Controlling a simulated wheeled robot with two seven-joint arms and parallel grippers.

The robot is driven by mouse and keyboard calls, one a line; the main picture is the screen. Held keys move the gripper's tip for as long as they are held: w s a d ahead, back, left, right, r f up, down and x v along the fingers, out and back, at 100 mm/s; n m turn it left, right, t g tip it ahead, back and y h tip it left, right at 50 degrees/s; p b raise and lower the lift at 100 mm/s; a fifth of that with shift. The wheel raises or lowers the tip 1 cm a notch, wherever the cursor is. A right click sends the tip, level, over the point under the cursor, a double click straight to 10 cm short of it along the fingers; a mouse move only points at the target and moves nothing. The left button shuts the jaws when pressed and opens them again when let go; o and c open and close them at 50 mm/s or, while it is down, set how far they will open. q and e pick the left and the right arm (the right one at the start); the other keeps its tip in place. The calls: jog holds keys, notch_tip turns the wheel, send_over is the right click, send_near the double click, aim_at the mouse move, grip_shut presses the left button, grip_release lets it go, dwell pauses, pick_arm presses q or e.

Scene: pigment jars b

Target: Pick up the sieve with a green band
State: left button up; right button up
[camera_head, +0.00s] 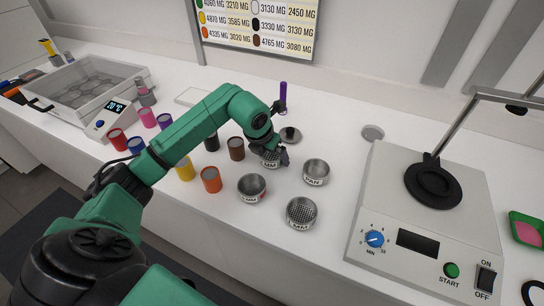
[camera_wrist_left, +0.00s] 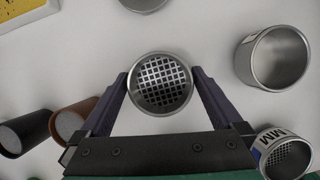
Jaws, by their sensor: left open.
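My left gripper (camera_head: 272,146) is open above a small metal sieve (camera_head: 270,162) among the jars and sieves. In the left wrist view, my open fingers (camera_wrist_left: 161,76) stand on either side of that round sieve (camera_wrist_left: 161,84), with its coarse square mesh seen from above. No green band can be made out on it; its side is mostly hidden. Other metal sieves stand nearby: one in front (camera_head: 251,188) with an "MM" label, one to the right (camera_head: 316,172), and one with visible mesh (camera_head: 301,212). My right gripper is not in view.
Colored jars, including brown (camera_head: 236,149) and orange (camera_head: 211,180), stand close on the left. A machine with a dial (camera_head: 375,238) fills the right. A scale (camera_head: 112,118) and tray stand at the far left.

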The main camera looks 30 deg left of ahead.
pick_arm(q)
jog(key=c, duration=1.1)
jog(key=shift+r, duration=0.15)
jog(key=shift+c, duration=0.2)
